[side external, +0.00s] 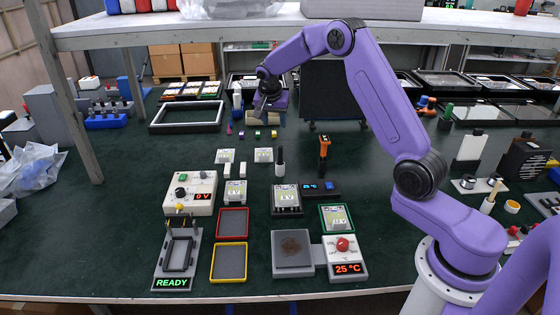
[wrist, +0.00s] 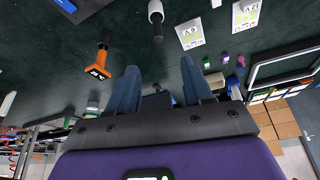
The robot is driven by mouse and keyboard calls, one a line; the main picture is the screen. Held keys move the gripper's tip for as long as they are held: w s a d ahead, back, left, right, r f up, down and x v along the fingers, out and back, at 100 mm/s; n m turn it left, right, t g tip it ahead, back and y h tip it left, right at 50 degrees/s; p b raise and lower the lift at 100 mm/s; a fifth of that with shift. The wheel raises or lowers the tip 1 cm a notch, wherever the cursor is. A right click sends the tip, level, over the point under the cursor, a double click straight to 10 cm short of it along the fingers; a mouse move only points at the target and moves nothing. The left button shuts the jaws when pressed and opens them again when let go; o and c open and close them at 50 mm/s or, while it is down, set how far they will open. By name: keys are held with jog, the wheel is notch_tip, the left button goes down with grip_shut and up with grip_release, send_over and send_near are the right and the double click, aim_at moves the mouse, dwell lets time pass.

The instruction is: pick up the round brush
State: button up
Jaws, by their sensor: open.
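A slim upright piece with a white lower part and a dark top (side external: 279,163) stands mid-table, right of two small printed cards; it looks like the round brush, though its bristles are too small to make out. My gripper (side external: 264,112) hangs over the far part of the table, beyond and apart from this piece. In the wrist view my gripper (wrist: 160,80) has its blue fingers spread with nothing held between them.
An orange-and-black tool (side external: 323,152) stands to the right of the slim piece. Printed cards (side external: 225,156) lie to its left. Nearer are a 0 V meter box (side external: 190,194), coloured trays (side external: 233,224) and a 25 °C heater (side external: 345,257). A shelf (side external: 180,28) spans the back above the table.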

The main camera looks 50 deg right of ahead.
send_near(280, 146)
jog(key=x, duration=0.5)
jog(key=shift+a+f, duration=0.1)
jog(key=shift+a, duration=0.3)
jog(key=shift+d+x, duration=0.15)
jog(key=shift+x, duration=1.3)
jog(key=shift+d+x, duration=0.15)
jog(key=shift+x, duration=1.35)
grip_shut()
